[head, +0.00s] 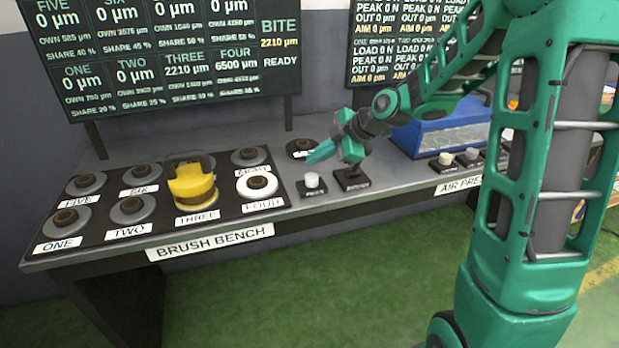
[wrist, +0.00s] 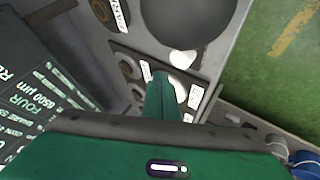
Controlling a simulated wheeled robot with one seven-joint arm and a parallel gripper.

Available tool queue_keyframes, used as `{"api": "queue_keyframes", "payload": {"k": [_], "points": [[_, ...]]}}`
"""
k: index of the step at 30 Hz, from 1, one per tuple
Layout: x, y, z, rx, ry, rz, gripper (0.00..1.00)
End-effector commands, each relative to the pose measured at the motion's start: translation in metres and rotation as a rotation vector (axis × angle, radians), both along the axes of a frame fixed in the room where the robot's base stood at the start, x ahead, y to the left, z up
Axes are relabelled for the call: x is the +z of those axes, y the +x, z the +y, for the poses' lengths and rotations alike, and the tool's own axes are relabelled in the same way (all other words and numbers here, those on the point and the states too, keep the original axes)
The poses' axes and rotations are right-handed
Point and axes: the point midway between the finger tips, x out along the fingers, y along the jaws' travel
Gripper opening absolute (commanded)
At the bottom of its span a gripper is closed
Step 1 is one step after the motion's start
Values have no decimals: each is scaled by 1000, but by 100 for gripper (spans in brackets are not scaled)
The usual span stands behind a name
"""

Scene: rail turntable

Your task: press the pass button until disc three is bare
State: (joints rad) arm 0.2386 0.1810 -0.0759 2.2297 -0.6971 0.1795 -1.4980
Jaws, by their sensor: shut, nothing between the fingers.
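A yellow brush block (head: 192,186) with a dark handle stands on disc three, behind the THREE label (head: 198,217), and hides most of the disc. The bench board (head: 88,75) reads THREE 2210 µm, bite 2210 µm and READY. A white-capped push button (head: 312,182) on a dark base stands right of the disc plate. A second, dark button box (head: 352,179) is beside it. Their labels are too small to read, so I cannot tell which is pass. My gripper (head: 312,157) is shut and empty, above and behind the white button, apart from it. Its fingers show in the wrist view (wrist: 158,95).
Disc four (head: 257,186) is white on top; the other discs are grey with brown hubs. A dark round part (head: 301,148) sits behind my gripper. A blue machine (head: 440,130) and more buttons (head: 446,159) stand to the right. Green floor lies in front.

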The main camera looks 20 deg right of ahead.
Motion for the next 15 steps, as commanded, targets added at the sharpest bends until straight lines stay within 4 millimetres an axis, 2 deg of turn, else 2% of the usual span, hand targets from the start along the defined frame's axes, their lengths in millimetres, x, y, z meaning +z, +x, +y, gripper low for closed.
{"api": "queue_keyframes", "payload": {"k": [6, 15], "points": [[-18, 0, 0, 0, 0, 1, 0], [-22, 0, 0, -1, 0, 2, 0]]}}
